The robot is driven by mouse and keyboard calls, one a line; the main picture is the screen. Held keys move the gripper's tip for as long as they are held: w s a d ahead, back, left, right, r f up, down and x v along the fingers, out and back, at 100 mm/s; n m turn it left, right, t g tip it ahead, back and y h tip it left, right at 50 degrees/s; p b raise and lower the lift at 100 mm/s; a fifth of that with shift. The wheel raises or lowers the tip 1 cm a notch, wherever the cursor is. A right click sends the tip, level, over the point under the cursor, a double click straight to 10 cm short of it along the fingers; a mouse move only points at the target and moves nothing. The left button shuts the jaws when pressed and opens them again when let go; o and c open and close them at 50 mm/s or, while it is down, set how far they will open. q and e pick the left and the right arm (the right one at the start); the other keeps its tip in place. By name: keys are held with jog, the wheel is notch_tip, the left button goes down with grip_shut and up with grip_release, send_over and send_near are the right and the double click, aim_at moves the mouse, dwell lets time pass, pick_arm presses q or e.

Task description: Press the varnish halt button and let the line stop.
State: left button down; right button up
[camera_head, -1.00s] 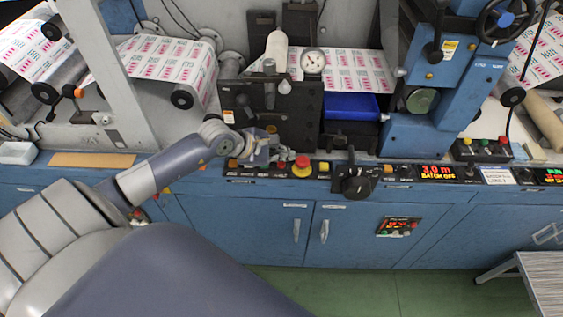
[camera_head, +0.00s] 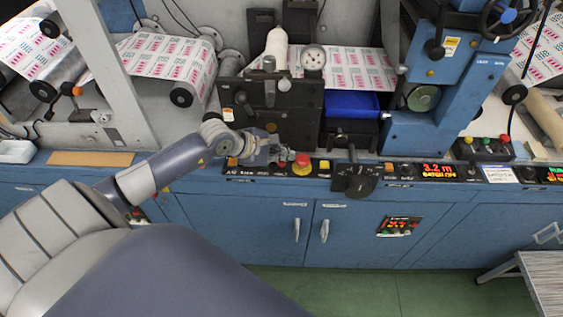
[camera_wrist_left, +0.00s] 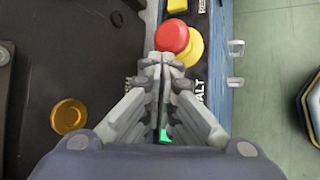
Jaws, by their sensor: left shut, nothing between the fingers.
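My left gripper (camera_head: 285,153) is shut and empty, low over the control strip (camera_head: 235,170) at the front of the machine. In the left wrist view its closed fingertips (camera_wrist_left: 162,62) are just short of a red mushroom button (camera_wrist_left: 172,36) on a yellow base; contact cannot be told. The same red button (camera_head: 302,160) shows right of the gripper in the head view. White lettering ending in "ALT" (camera_wrist_left: 199,90) is partly covered by the fingers, and a bright green patch (camera_wrist_left: 163,135) shows between them. Which control is the varnish halt button cannot be read. My right gripper is not in view.
Printed web (camera_head: 345,68) runs over the rollers behind. A display (camera_head: 438,171) reads 3.2 m. A blue tray (camera_head: 350,104) and blue press frame (camera_head: 440,100) stand behind the strip.

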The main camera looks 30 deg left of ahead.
aim_at(283, 164)
pick_arm(q)
jog(key=shift+f+b, duration=0.55)
jog(key=shift+f, duration=0.05)
dwell(0.7)
dwell(0.4)
jog(key=shift+r+p, duration=0.55)
jog(key=shift+r, duration=0.45)
jog(key=shift+r+p, duration=1.55)
jog(key=shift+r, duration=0.95)
